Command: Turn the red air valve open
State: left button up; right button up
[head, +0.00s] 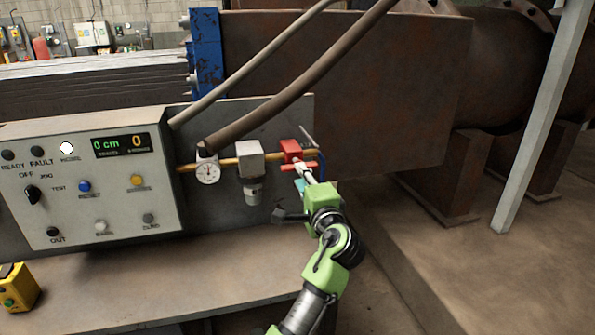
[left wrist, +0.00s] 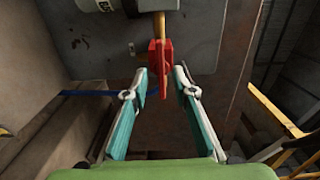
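The red air valve (head: 291,150) sits on a brass pipe on the grey panel, with a red handle (head: 299,166) at its front. My left gripper (head: 303,172) is right at the handle, reaching up from below. In the left wrist view, the red valve (left wrist: 160,62) hangs at the end of the brass pipe, seen nearly edge-on. My right gripper is not visible.
A pressure gauge (head: 208,171) and a grey filter unit (head: 251,165) sit left of the valve. A control box (head: 90,185) stands further left. A thick hose (head: 300,78) crosses above. A pale post (head: 541,120) stands at right.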

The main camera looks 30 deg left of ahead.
pick_arm(q)
jog(key=v, duration=0.6)
jog(key=shift+s+d, duration=0.2)
